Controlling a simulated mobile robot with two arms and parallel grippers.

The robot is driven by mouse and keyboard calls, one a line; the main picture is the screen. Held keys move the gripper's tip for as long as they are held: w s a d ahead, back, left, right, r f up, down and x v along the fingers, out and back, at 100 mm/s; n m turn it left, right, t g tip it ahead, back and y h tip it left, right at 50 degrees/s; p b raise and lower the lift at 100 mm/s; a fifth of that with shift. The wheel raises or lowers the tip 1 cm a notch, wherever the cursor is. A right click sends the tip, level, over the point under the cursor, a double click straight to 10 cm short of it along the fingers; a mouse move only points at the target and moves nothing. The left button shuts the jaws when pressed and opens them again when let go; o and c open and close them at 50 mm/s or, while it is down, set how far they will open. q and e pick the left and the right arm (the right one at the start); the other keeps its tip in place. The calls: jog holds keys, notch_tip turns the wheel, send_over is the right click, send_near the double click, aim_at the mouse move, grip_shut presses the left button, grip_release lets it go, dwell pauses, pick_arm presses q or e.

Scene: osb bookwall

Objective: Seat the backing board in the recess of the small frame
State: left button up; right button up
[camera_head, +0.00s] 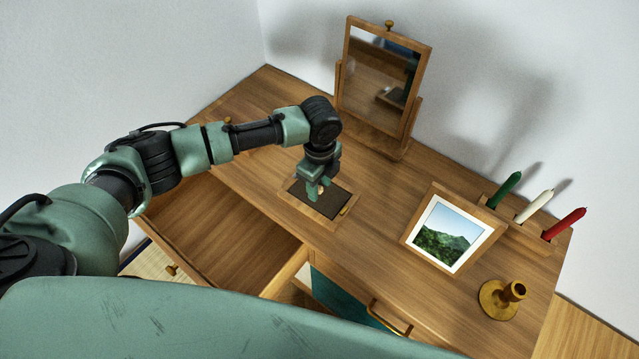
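The small frame (305,212) lies flat on the desk, a light wooden rim around a dark brown panel. The dark panel, which looks like the backing board (336,201), lies within the rim; I cannot tell whether it sits fully down in the recess. A small brass-coloured piece (345,211) is at the frame's right side. My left gripper (318,193) points down over the middle of the panel, with a small pale spot between its fingers. The fingers hide part of the panel, and their grip is unclear. My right gripper is not in view.
A tilting mirror (378,80) stands behind. A framed mountain picture (447,236), a rack with green, white and red candles (535,206) and a brass candlestick (502,298) stand to the right. An open drawer (220,235) projects at the front left. Bare desktop lies around the frame.

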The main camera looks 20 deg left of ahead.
aim_at(320, 188)
pick_arm(q)
jog(key=shift+r, duration=0.1)
notch_tip(320, 188, up, 12)
jog(key=b, duration=0.2)
dwell(0.7)
